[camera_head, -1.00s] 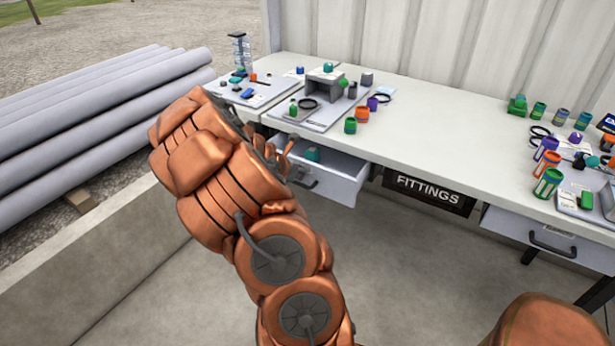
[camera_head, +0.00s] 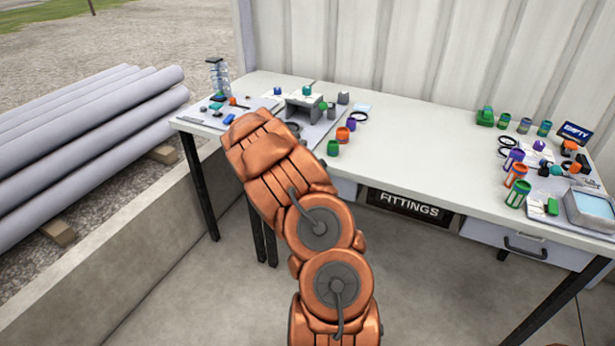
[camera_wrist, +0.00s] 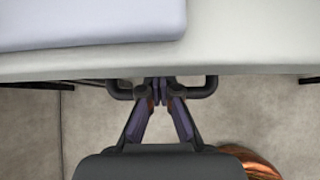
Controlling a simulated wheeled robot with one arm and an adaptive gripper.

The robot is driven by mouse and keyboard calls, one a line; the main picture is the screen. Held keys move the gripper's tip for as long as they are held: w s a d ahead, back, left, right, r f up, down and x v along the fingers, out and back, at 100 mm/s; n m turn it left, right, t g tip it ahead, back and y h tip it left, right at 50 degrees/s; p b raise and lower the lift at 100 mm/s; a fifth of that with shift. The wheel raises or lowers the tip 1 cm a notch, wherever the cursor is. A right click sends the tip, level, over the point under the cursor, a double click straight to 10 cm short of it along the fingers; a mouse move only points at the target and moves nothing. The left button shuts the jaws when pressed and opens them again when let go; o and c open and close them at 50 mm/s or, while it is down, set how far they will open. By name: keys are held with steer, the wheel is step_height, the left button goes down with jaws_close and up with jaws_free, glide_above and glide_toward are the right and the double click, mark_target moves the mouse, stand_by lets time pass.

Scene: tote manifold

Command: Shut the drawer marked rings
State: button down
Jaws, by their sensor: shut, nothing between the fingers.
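In the wrist view, a dark bar handle (camera_wrist: 207,88) sticks out from under the table edge. My gripper (camera_wrist: 160,86) is shut and empty, its fingertips at the middle of that handle, seemingly touching it. The drawer front itself is hidden below the tabletop edge, and no open drawer interior shows. In the head view, my arm hides the gripper and most of this left drawer; only a pale bit of its front (camera_head: 345,189) shows, about level with the table front. No rings label is readable.
The white workbench (camera_head: 420,140) carries several coloured fittings and trays. A FITTINGS sign (camera_head: 409,208) hangs under its front edge. A second drawer (camera_head: 490,236), at the right, is shut. Grey pipes (camera_head: 90,130) lie at the left behind a low concrete wall. Floor in front is clear.

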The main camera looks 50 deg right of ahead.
steer(key=shift+d+r, duration=0.35)
steer(key=shift+r, duration=0.15)
steer(key=p+v, duration=0.4)
steer(key=v, duration=0.5)
steer(key=shift+a, duration=0.7)
steer(key=shift+s+f, duration=0.1)
steer(key=shift+f, duration=0.05)
